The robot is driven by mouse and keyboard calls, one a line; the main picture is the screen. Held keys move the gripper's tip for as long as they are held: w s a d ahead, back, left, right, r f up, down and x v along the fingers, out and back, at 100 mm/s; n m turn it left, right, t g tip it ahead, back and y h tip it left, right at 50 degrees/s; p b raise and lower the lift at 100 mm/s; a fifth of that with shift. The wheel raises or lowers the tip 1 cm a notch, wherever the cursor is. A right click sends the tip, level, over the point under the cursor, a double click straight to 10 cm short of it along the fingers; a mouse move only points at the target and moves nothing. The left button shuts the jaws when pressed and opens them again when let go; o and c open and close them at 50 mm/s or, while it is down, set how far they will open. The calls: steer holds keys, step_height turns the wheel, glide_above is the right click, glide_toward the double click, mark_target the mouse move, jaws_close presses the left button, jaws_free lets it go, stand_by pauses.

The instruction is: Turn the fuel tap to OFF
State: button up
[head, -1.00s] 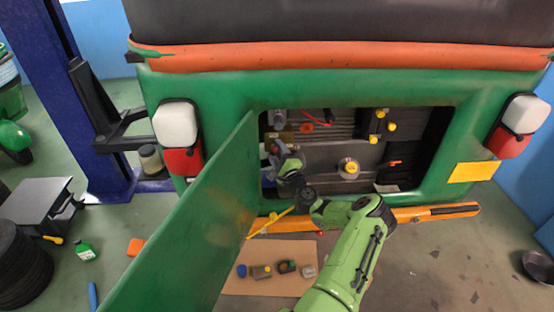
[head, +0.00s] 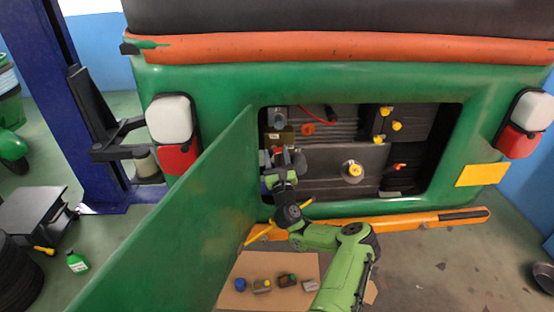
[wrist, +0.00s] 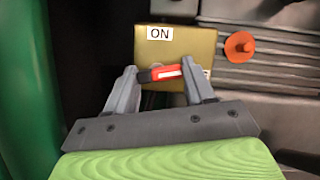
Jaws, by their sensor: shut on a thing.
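The fuel tap has a gold plate (wrist: 200,45) with a white ON label (wrist: 160,33) at its upper left. Its red lever (wrist: 168,73) lies nearly level, right end slightly higher, with a dark left end and a pale stripe. My gripper (wrist: 166,76) is shut on the lever, one finger at each end. The fingers and palm hide the plate's lower part, and I cannot read an OFF label. In the head view my gripper (head: 283,160) is inside the open engine bay at its left side, just below the gold plate (head: 283,138).
The open green door (head: 185,215) stands close on the left of my arm. An orange knob (wrist: 239,47) sits right of the plate. A yellow cap (head: 353,170) is further right in the bay. Small parts lie on a cardboard sheet (head: 245,270) below.

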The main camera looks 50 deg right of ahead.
steer(key=shift+f+m+g+h+b, duration=0.1)
steer(key=shift+m+g+h+b, duration=0.4)
steer(key=shift+m, duration=1.4)
steer(key=shift+m+g+h, duration=0.3)
steer(key=shift+h, duration=0.1)
steer(key=o, duration=1)
steer(key=shift+o, duration=0.2)
steer(key=v, duration=0.7)
steer(key=shift+a, duration=0.25)
steer(key=shift+s+f, duration=0.1)
